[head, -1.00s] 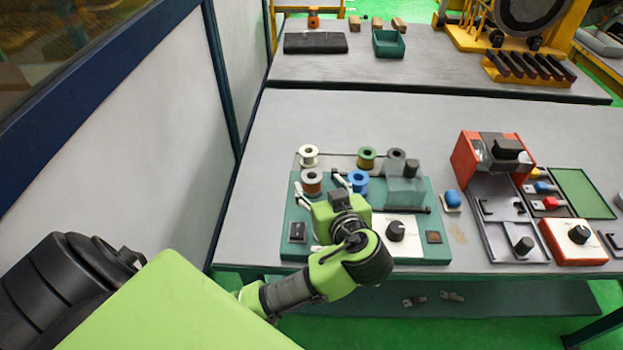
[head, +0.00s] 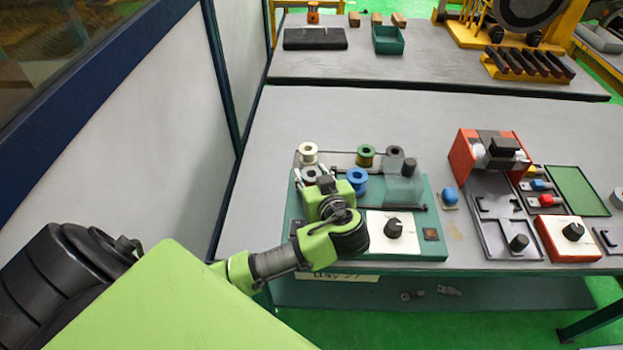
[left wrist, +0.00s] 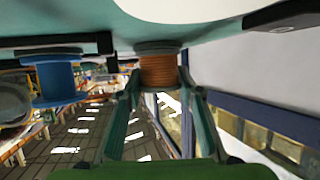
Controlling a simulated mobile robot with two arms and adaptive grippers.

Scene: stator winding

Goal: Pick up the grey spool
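A dark grey spool (head: 395,153) stands at the back right of the spool group on the teal board (head: 434,218), beside the clear block. My left gripper (head: 313,179) is at the front-left spool (head: 311,173), away from the dark grey one. In the left wrist view this spool (left wrist: 159,70) has copper-orange winding and sits between the two fingertips of my left gripper (left wrist: 160,82). The fingers look apart, one on each side of it; contact is not clear. My right gripper is not in view.
A white spool (head: 308,152), a green spool (head: 366,155) and a blue spool (head: 357,180) stand close by. The clear block (head: 403,183) is right of the blue spool. A red fixture (head: 465,160) stands farther right. The grey tabletop behind the board is clear.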

